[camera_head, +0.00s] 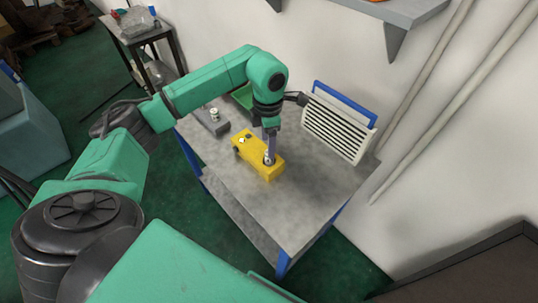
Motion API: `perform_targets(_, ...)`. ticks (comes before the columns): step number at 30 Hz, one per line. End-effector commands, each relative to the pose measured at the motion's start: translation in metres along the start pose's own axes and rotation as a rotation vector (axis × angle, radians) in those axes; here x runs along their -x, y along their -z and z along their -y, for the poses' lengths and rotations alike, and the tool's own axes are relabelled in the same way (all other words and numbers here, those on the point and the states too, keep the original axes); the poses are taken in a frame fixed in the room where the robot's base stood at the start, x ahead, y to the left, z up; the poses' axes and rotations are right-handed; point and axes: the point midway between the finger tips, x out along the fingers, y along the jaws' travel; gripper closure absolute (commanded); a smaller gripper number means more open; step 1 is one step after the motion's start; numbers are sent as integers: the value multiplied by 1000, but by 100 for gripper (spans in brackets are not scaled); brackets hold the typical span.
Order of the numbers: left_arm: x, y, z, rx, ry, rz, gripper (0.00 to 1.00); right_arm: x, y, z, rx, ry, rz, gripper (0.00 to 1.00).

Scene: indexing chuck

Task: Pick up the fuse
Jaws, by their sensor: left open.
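A yellow block (255,160) lies on the grey-topped table, with a small white piece and dark spots on its top left part. My left gripper (268,157) points straight down over the right part of the block. It is open, with its tips at or just above the block's top. A small pale part shows at the tips; I cannot tell if it is the fuse or part of the gripper. A small pale cylinder (214,114) stands upright on a grey block to the left; I cannot tell if it is a fuse. My right gripper is out of view.
A white slatted rack (336,128) with a blue panel behind it stands at the table's back right. A green bin (243,96) is partly hidden behind my left arm. The table's front right (285,215) is clear. A wall shelf (400,12) hangs above.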

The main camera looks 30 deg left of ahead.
Motion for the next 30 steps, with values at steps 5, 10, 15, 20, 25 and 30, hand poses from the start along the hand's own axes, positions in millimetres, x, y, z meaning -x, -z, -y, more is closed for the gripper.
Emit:
perform_targets(5, -23, 0, 0, 0, 4, -4, 31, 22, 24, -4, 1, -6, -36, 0)
perform_targets(10, -53, -1, -1, -1, 1, -1, 31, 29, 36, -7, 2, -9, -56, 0)
perform_targets(15, -57, -1, -1, -1, -1, 0, 31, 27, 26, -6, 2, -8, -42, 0)
perform_targets(20, -57, -1, -1, -1, -1, 0, 77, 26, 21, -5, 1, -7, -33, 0)
perform_targets(25, -56, -1, -1, -1, -1, 1, 100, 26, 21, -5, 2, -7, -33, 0)
perform_targets(30, -56, -1, -1, -1, -1, 1, 100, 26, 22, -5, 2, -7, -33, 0)
